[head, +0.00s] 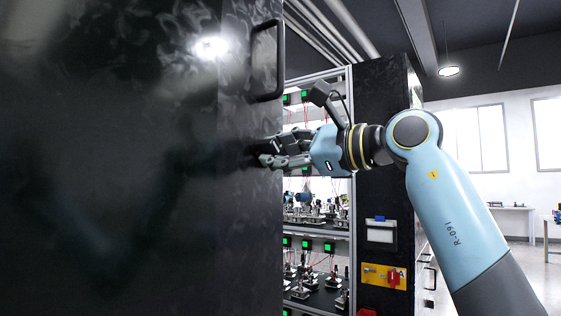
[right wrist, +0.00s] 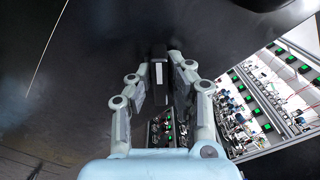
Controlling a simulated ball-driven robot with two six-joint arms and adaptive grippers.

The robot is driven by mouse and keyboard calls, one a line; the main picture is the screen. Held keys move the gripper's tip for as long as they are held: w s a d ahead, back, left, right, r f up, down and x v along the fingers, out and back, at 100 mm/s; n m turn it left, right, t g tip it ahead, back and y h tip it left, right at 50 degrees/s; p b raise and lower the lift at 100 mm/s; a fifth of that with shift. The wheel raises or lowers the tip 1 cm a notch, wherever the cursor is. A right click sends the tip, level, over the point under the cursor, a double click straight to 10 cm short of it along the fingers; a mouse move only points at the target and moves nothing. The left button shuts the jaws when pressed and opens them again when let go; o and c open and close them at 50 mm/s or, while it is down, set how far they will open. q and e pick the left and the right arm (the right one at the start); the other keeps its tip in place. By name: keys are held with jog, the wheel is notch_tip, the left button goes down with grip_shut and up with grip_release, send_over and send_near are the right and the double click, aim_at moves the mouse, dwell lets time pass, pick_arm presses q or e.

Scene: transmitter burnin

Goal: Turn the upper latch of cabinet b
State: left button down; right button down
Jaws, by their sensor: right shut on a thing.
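A large glossy black cabinet door (head: 120,160) fills the left of the head view, with a black bar handle (head: 267,60) near its right edge. My right gripper (head: 266,160) is at that edge, below the bar handle. The right wrist view shows its fingers (right wrist: 158,95) on both sides of a small black latch (right wrist: 158,72) with a pale strip, and they are shut on it. The latch is mostly hidden by the fingers in the head view. I cannot read a cabinet letter on the door. My left gripper is not in view.
Right of the door edge, open shelves (head: 318,232) hold several small devices with red wires and green lights. A dark side panel (head: 380,190) stands behind my right arm, with a yellow plate (head: 384,276) low on it. Free floor lies at the far right.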

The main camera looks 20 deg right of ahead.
jog(key=shift+n, duration=0.4)
jog(key=shift+f+n+b, duration=0.15)
jog(key=shift+n+b, duration=1.15)
jog(key=shift+b, duration=0.3)
jog(key=shift+n, duration=0.4)
